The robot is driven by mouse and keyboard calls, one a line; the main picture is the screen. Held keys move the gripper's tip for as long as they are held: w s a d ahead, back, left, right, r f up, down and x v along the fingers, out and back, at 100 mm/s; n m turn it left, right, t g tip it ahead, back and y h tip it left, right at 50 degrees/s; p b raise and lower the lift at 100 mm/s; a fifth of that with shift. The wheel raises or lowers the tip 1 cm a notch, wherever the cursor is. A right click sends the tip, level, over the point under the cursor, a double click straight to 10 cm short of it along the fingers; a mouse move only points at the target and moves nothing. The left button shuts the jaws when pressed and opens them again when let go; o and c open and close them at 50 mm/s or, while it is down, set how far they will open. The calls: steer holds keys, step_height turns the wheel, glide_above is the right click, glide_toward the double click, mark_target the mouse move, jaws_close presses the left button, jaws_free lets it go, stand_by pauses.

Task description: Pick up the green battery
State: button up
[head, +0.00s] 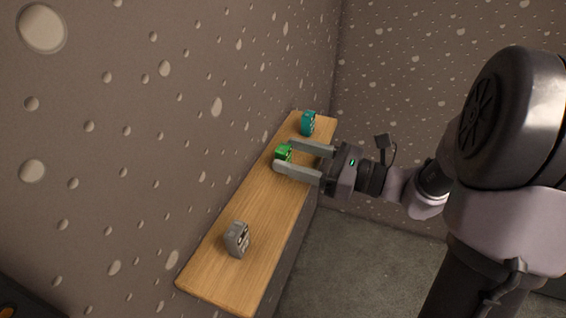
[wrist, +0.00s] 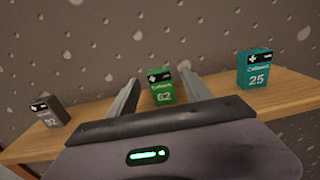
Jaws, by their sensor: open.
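The green battery (head: 284,153) stands on a narrow wooden shelf (head: 268,205), between a grey battery and a teal one. In the wrist view the green battery (wrist: 161,87) is upright, marked 62, and its black top faces up. My gripper (head: 282,156) is open, with its two fingertips on either side of the green battery. In the wrist view the fingers (wrist: 161,92) flank the battery, with a visible gap on each side. I cannot tell how far the fingertips reach past its front face. Part of its lower edge is close to the gripper body in that view.
A teal battery (head: 308,123) marked 25 (wrist: 256,70) stands toward the far end of the shelf. A grey battery (head: 237,239) stands toward the near end, also seen at left in the wrist view (wrist: 49,111). A speckled wall (head: 150,120) runs close behind the shelf.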

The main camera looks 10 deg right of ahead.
steer(key=shift+w+a, duration=0.35)
steer(key=shift+a, duration=0.05)
jaws_close()
